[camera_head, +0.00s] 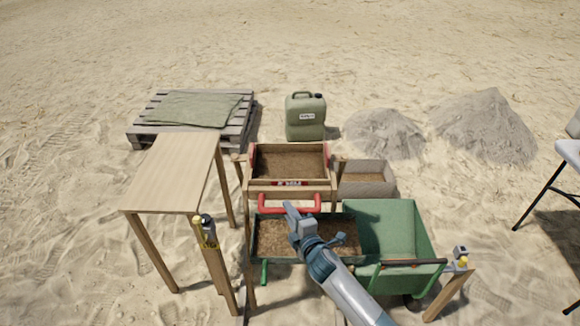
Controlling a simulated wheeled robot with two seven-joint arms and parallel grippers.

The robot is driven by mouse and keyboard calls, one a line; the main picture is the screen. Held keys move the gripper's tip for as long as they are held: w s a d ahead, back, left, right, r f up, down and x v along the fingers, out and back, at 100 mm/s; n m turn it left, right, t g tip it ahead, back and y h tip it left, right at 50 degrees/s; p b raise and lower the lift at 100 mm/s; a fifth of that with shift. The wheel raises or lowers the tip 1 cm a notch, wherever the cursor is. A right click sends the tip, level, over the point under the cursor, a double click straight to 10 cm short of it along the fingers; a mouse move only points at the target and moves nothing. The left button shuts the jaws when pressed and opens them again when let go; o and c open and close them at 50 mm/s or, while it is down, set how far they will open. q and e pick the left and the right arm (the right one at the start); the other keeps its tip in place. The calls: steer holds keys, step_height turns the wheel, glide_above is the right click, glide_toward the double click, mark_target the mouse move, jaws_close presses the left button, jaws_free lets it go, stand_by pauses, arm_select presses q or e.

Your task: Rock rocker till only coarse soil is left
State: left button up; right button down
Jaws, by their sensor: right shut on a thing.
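The wooden rocker (290,189) stands on wooden legs in the middle. Its box has red side edges and holds brown soil (290,164); I cannot tell how coarse the soil is. A red handle (268,208) sticks out at its front. My right gripper (291,210) reaches up from the lower right and is shut on the red handle, hiding part of it. Below is a green-framed tray (256,232) with brown soil in it, partly hidden by my right arm. My left gripper is not in view.
A wooden table (176,172) stands close on the left, a green cart (395,228) on the right. Posts with yellow-topped items (206,233) stand in front. Behind are a pallet (240,120), a jerrycan (305,118), a shallow box (385,184) and sand piles (485,125).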

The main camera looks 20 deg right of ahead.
steer(key=c, duration=2.1)
jaws_free()
steer(key=shift+s+a+f, duration=0.15)
steer(key=shift+s+f, duration=0.25)
steer(key=shift+f, duration=0.1)
steer(key=o, duration=0.5)
steer(key=shift+w, duration=0.15)
steer(key=shift+c, duration=0.2)
steer(key=shift+w+r, duration=0.15)
steer(key=shift+w, duration=0.1)
steer(key=p+v, duration=0.3)
steer(key=v, duration=0.5)
steer(key=shift+r, duration=0.3)
